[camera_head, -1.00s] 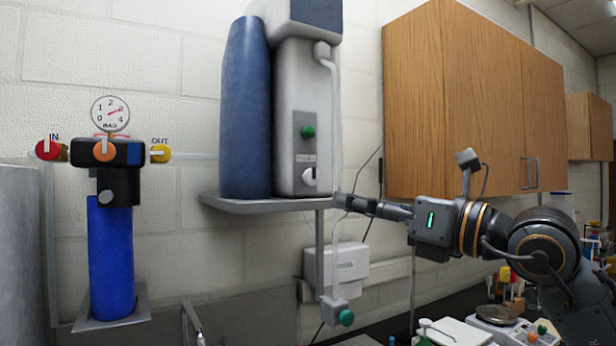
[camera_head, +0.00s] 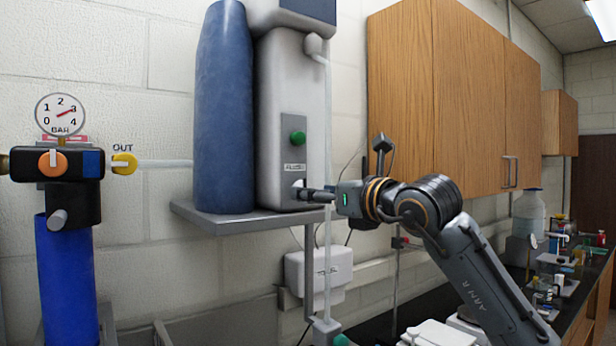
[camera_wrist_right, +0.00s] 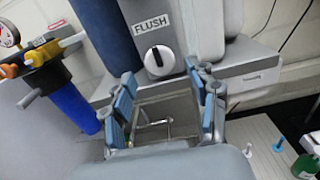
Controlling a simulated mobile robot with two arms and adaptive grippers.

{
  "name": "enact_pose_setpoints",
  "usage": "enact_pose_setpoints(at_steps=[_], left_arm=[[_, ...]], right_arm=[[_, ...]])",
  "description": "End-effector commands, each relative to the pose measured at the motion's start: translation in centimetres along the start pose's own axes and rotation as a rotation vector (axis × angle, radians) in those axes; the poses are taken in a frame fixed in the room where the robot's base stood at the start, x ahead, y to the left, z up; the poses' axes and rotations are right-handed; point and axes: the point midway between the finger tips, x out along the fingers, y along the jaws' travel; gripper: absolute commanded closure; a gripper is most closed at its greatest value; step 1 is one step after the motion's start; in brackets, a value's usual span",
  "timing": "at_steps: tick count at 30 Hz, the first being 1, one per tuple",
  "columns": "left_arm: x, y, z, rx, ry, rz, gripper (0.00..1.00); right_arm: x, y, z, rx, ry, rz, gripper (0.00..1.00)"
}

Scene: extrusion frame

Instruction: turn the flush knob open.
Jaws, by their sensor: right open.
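The flush knob (camera_head: 298,186) is on the lower front of the white purifier unit, under a FLUSH label (camera_head: 295,168). In the head view my right gripper (camera_head: 307,193) is right at the knob and partly covers it. My left gripper is not in view.
A green knob (camera_head: 298,137) sits above the label. A blue cylinder (camera_head: 222,110) stands beside the unit on a grey shelf (camera_head: 230,219). A blue filter with a gauge (camera_head: 61,115) is at left. A wooden cabinet (camera_head: 470,90) hangs to the right, above a cluttered bench.

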Motion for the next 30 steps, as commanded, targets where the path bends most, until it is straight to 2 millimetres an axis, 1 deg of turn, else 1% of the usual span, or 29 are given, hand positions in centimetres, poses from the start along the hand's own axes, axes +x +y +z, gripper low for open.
enact_pose_setpoints(at_steps=[1, 6, 10, 17, 18, 20, 21, 23, 24, 25, 26, 30], left_arm=[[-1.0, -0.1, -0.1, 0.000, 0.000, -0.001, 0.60], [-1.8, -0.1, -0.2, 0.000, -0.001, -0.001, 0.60], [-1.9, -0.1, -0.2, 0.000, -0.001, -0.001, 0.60], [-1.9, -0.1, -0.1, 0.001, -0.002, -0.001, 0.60], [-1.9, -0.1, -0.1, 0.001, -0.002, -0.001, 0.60], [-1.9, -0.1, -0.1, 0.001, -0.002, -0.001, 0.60], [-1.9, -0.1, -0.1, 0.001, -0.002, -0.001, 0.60], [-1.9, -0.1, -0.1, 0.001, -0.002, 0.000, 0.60], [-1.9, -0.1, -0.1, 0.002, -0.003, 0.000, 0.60], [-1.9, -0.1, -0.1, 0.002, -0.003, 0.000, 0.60], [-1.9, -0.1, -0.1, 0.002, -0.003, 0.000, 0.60], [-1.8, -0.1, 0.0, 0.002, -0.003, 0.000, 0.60]], right_arm=[[0.9, 0.1, 0.4, 0.002, 0.001, 0.001, 0.41], [2.7, 0.0, 0.2, 0.001, 0.001, 0.001, 0.41], [3.2, 0.0, 0.0, 0.000, 0.000, 0.000, 0.41], [3.2, 0.0, -0.1, 0.000, -0.001, 0.000, 0.41], [3.2, 0.0, -0.1, 0.000, -0.001, 0.000, 0.45], [3.2, 0.0, 0.0, 0.000, -0.001, 0.000, 0.57], [3.2, 0.0, 0.0, 0.000, -0.001, 0.000, 0.65], [3.2, 0.0, 0.0, 0.000, -0.001, 0.000, 0.77], [3.2, 0.0, 0.0, 0.000, -0.001, 0.000, 0.86], [3.2, 0.0, 0.0, 0.000, -0.001, 0.000, 0.92], [3.2, 0.0, 0.0, 0.000, -0.002, 0.000, 0.95], [3.2, 0.0, 0.0, -0.003, -0.002, 0.000, 0.95]])
